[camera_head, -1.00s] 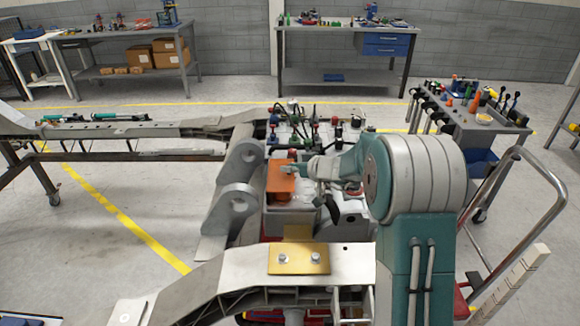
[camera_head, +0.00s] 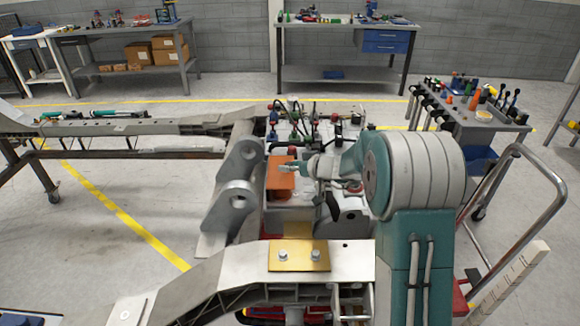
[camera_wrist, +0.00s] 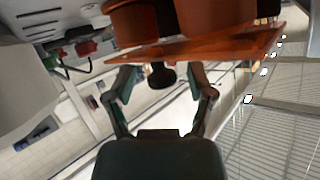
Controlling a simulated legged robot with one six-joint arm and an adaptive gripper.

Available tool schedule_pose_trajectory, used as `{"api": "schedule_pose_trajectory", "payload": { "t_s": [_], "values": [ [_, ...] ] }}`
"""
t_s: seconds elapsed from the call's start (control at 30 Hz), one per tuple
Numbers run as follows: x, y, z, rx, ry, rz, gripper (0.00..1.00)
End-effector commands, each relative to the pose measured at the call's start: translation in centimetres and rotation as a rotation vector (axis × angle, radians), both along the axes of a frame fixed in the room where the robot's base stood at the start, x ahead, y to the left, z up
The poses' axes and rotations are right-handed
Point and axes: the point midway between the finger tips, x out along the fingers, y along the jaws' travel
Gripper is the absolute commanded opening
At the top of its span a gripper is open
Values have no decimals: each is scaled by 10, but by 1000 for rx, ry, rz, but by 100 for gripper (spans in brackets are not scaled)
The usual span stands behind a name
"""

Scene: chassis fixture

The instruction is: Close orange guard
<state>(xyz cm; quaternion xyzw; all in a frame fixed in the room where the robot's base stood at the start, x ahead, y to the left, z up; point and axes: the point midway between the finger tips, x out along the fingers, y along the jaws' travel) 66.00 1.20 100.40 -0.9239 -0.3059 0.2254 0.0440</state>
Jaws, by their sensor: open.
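The orange guard (camera_head: 281,180) is a flat orange panel on the fixture, just left of my gripper in the head view. In the wrist view the orange guard (camera_wrist: 205,44) spans the top, its edge running across just beyond my fingertips. A dark rounded knob (camera_wrist: 162,76) hangs below that edge, between the two fingers. My gripper (camera_wrist: 160,82) is open, with one finger on each side of the knob. In the head view my gripper (camera_head: 288,167) is small and close to the guard's right side; whether it touches cannot be told.
The fixture (camera_head: 318,128) carries several small coloured knobs behind the guard. Grey metal brackets with round holes (camera_head: 238,195) stand to its left. A chassis beam with a gold plate (camera_head: 300,256) crosses in front. A tool cart (camera_head: 462,125) stands at the right.

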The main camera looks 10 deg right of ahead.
Motion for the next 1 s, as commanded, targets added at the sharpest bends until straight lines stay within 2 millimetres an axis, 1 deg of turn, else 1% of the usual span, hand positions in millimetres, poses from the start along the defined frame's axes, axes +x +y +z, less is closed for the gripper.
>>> {"api": "schedule_pose_trajectory", "payload": {
  "t_s": [0.17, 0.27, 0.37, 0.7, 0.83, 1.0],
  "values": [
    [0, 0, 1, 0, -2, 0, 69],
    [-4, -4, 4, 0, -4, -1, 69],
    [-14, -13, 10, 1, -5, -2, 69],
    [-64, -54, 36, 0, -2, -3, 69],
    [-77, -65, 42, 0, -1, -2, 69],
    [-84, -70, 46, 0, 0, -1, 69]
  ]
}}
